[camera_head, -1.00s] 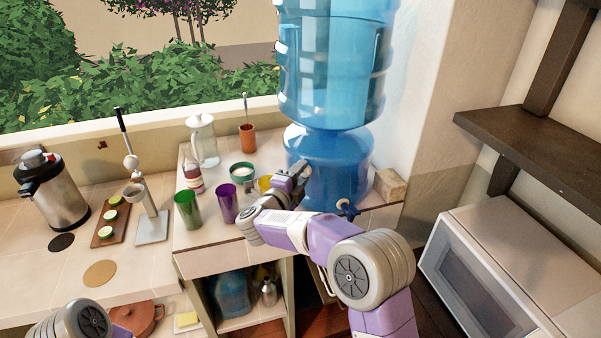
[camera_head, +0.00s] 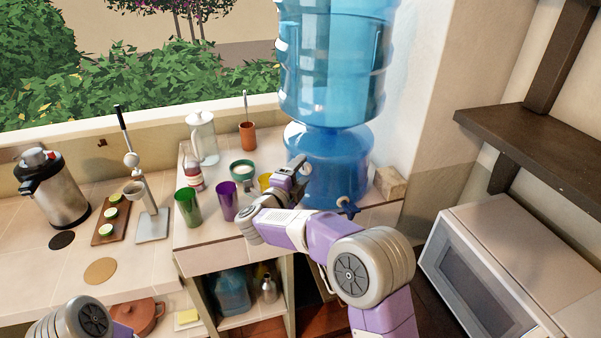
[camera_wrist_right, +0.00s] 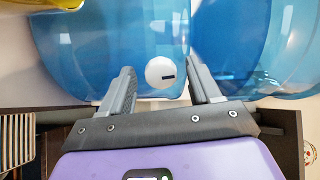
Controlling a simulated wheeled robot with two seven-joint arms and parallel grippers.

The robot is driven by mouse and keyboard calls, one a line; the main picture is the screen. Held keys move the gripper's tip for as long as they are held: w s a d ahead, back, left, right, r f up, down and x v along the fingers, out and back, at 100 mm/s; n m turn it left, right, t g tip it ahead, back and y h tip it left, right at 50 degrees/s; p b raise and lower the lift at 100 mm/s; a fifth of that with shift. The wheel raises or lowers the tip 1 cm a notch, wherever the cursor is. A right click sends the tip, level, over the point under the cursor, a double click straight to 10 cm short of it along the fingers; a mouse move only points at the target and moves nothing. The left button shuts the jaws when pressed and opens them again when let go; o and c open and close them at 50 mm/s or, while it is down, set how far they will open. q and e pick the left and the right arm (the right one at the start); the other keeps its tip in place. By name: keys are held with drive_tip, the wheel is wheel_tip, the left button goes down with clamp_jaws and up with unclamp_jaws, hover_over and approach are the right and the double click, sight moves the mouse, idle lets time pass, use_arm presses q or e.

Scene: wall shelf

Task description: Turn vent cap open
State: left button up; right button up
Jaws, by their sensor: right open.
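The vent cap (camera_wrist_right: 160,72) is a small white disc with a short dark slot, set on a blue translucent water container (camera_wrist_right: 110,40). My right gripper (camera_wrist_right: 160,80) is open, with one finger on each side of the cap in the wrist view; I cannot tell whether they touch it. In the head view my right gripper (camera_head: 298,172) is at the left side of the blue dispenser base (camera_head: 340,160), where the cap cannot be made out clearly. Part of my left arm shows at the lower left, but its gripper is out of view.
A large blue bottle (camera_head: 335,60) stands on the dispenser base. A blue tap (camera_head: 347,207) is at its front. A purple cup (camera_head: 227,201), a green cup (camera_head: 187,207) and a yellow cup (camera_head: 264,182) stand left of my gripper. A wooden block (camera_head: 390,183) is at the right.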

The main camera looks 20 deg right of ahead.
drive_tip(key=v, duration=0.7)
drive_tip(key=shift+a, duration=0.1)
